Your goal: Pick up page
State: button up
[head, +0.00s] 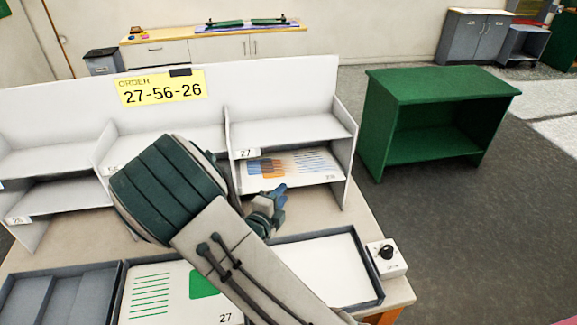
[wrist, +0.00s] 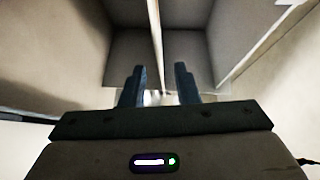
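A page (head: 300,166) with orange and blue bars lies in the right-hand lower compartment labelled 27 of the white sorting shelf (head: 285,80). Another page (head: 150,295) with green lines and a green block, marked 27, lies in a front tray, partly hidden by my arm. My gripper (head: 275,200) is in front of the labelled compartment, near the page's front edge. The wrist view shows its two fingers (wrist: 158,80) apart, with a shelf divider beyond. A small pale patch shows between them; I cannot tell what it is.
A yellow order sign (head: 162,89) reads 27-56-26. A tray with a blank white surface (head: 335,265) is at the front right, beside a small box with a black knob (head: 387,255). A green cabinet (head: 440,85) stands to the right. Grey floor there is open.

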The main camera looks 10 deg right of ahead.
jog(key=shift+p+x, duration=0.95)
jog(key=shift+x, duration=1.75)
jog(key=shift+f, duration=0.1)
grip_shut()
